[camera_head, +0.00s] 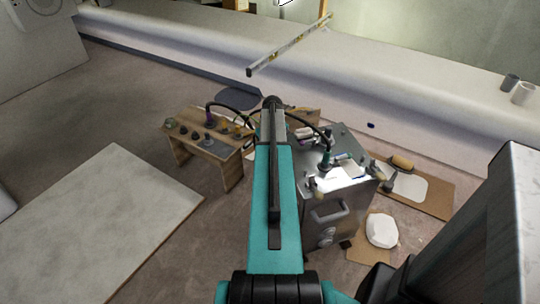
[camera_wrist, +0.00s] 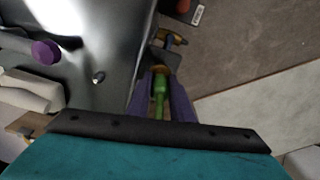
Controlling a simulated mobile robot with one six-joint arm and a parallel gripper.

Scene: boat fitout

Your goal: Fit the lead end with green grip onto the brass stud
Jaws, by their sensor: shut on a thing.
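My gripper (camera_wrist: 161,98) shows in the wrist view with its two purple fingers shut on the green grip (camera_wrist: 160,102) of the lead end. A tan or brass-coloured part shows just beyond the grip, close to the edge of a shiny metal top (camera_wrist: 110,25). A small stud-like post (camera_wrist: 98,77) stands on that top, left of my gripper; its colour is unclear, so I cannot tell whether it is the brass stud. I see no contact between the lead end and this post. In the head view my own arm hides the gripper and grip.
A purple round knob (camera_wrist: 45,52) is on the metal top. In the head view, a metal cabinet (camera_head: 335,212) carries several fittings and a dark cable. A low wooden table (camera_head: 182,151) with several small items stands left. A yellow-and-dark object (camera_wrist: 172,38) lies beyond the fingers.

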